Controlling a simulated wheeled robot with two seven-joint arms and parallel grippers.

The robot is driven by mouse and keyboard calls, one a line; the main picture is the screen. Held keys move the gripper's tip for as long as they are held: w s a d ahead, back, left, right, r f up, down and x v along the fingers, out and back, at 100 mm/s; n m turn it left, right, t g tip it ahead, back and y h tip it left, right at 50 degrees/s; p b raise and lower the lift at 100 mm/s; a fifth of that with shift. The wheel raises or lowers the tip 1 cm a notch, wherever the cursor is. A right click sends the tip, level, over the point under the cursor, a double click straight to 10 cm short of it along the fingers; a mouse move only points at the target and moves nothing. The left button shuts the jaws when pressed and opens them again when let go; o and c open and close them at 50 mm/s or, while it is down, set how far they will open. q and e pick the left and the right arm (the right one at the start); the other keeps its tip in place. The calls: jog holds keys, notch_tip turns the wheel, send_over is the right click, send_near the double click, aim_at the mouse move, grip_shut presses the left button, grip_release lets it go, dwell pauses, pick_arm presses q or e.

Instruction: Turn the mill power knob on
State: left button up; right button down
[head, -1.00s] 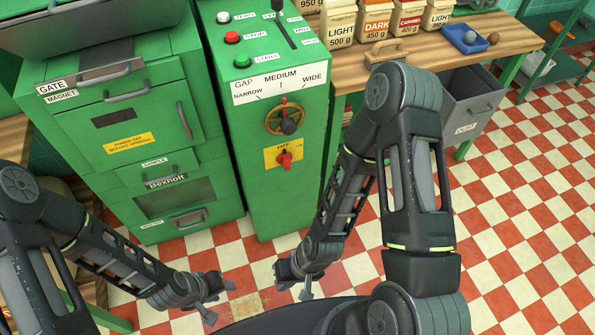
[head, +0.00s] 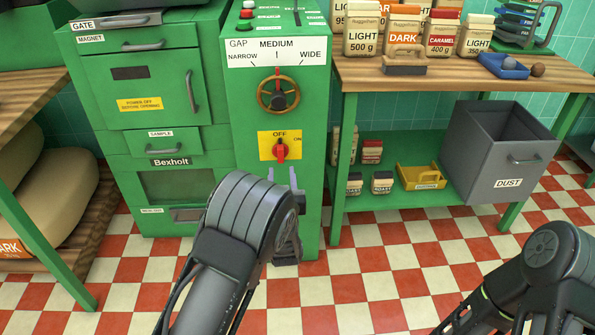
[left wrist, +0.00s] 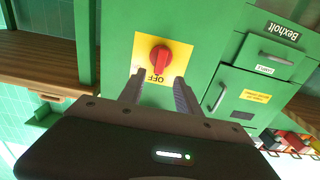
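The mill power knob (head: 281,151) is red and sits on a yellow plate (head: 264,139) on the front of the green mill cabinet. Its grip stands upright, in line with the OFF label above it; ON is at upper right. My left gripper (head: 283,178) is open, with its two fingers just below and in front of the knob. In the left wrist view, which is upside down, the knob (left wrist: 160,58) lies between and beyond the open fingertips (left wrist: 160,86), apparently untouched. My right gripper is out of view; only part of my right arm shows at lower right.
A gap handwheel (head: 278,95) with a dark centre knob is above the power plate. A drawer cabinet (head: 150,100) adjoins on the left. A wooden bench (head: 440,76) with coffee bags and a grey dust bin (head: 495,150) are on the right. The checkered floor in front is clear.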

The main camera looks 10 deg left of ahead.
aim_at(281, 155)
pick_arm(q)
jog(key=shift+w, duration=0.1)
jog(key=b+x, duration=0.1)
jog(key=x, duration=0.6)
jog(key=shift+w+a+b, duration=0.15)
jog(key=shift+w+b, duration=0.1)
jog(key=shift+b, duration=0.05)
grip_shut()
dwell(0.3)
